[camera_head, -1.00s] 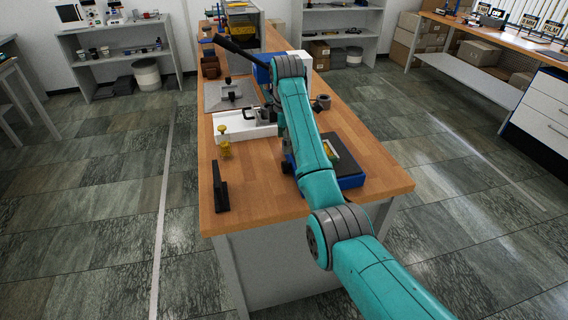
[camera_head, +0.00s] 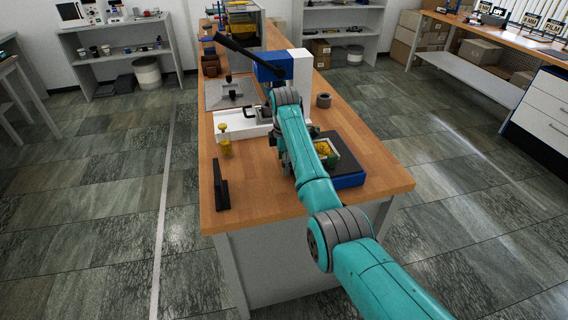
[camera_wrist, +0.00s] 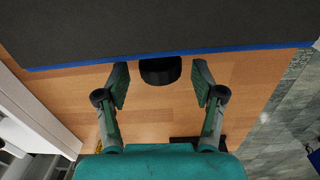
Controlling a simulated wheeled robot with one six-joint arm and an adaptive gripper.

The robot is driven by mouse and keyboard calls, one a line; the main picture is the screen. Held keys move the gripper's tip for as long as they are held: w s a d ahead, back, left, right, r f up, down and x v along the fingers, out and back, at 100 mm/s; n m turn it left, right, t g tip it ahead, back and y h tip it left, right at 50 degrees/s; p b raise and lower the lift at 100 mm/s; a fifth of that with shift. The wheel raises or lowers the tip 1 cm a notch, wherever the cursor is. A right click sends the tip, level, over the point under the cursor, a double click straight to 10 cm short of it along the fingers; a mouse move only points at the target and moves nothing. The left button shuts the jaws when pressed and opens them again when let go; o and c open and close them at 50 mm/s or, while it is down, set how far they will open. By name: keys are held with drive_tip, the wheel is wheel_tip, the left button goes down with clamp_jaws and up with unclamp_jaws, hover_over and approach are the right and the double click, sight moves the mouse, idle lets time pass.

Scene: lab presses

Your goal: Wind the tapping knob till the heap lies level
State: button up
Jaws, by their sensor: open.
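The tapping unit is a blue base with a dark flat top (camera_head: 349,178), right of my arm on the bench. A tray of yellow grains (camera_head: 326,149) sits on it, partly behind my arm; I cannot tell how level the heap lies. In the wrist view the dark top (camera_wrist: 150,28) with its blue edge fills the upper part. A black round knob (camera_wrist: 160,70) juts out below that edge. My gripper (camera_wrist: 160,80) is open, one finger on each side of the knob, with gaps showing. The knob is hidden in the head view.
A press with a blue head (camera_head: 274,67) and long black lever stands behind, on a white base (camera_head: 245,124). A grey cup (camera_head: 323,100) stands at right.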

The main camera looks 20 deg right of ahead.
drive_tip(key=shift+f, duration=0.35)
drive_tip(key=c, duration=1.1)
drive_tip(key=shift+c, duration=0.2)
drive_tip(key=shift+s+t, duration=0.2)
drive_tip(key=shift+t, duration=1.4)
drive_tip(key=o, duration=1.1)
